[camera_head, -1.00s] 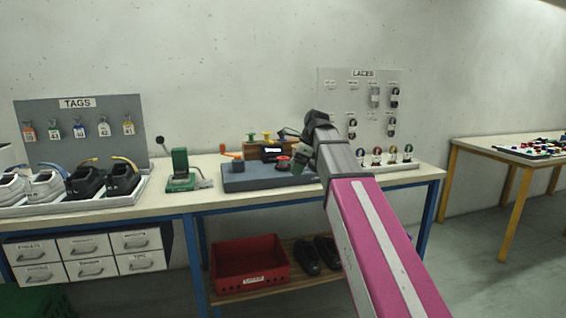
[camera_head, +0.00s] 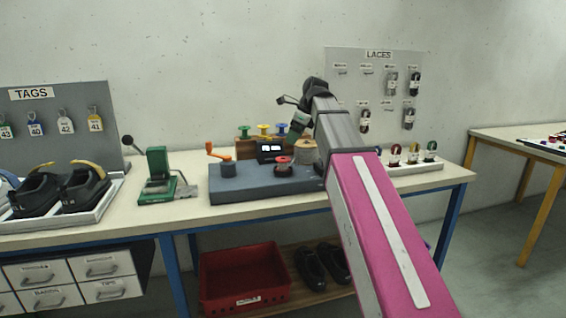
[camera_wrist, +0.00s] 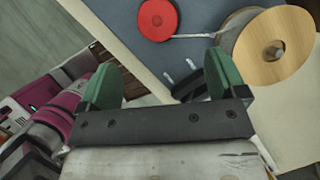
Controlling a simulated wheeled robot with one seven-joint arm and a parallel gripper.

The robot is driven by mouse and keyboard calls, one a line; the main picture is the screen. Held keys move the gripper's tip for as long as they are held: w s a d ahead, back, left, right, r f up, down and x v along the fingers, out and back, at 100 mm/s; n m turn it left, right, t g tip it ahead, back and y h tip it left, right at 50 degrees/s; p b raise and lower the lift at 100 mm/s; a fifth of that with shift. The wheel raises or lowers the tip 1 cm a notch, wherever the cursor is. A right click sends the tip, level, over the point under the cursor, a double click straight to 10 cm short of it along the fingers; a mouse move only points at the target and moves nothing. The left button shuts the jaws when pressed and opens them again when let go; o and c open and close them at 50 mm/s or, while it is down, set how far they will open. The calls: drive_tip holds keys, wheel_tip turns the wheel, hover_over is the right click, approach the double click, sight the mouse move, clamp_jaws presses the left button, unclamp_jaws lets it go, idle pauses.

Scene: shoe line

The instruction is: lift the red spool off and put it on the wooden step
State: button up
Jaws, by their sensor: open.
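The red spool (camera_head: 284,162) sits on a dark round holder on the grey-blue base board (camera_head: 240,186). In the wrist view the red spool (camera_wrist: 157,19) shows from above near the top edge, with a pale thread running right from it. My gripper (camera_head: 299,122) is above the board, higher than the red spool. In the wrist view my gripper (camera_wrist: 163,82) has its green fingers wide apart with nothing between them. The wooden step (camera_head: 243,151) stands at the back of the board, with green, yellow and blue spools on it.
A large wooden reel (camera_head: 306,152) stands just right of the red spool; it also shows in the wrist view (camera_wrist: 272,48). A small black display (camera_head: 270,149) is behind the red spool. An orange crank (camera_head: 219,153) is at left, with a green press (camera_head: 160,178) beyond it.

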sight(283, 159)
drive_tip(key=x, duration=0.5)
drive_tip(key=shift+a+f, duration=0.15)
drive_tip(key=shift+f, duration=0.1)
drive_tip(key=shift+x, duration=2.55)
drive_tip(key=shift+s+a+r, duration=0.1)
drive_tip(key=shift+a, duration=0.1)
drive_tip(key=c, duration=1.1)
drive_tip(key=shift+c, duration=0.2)
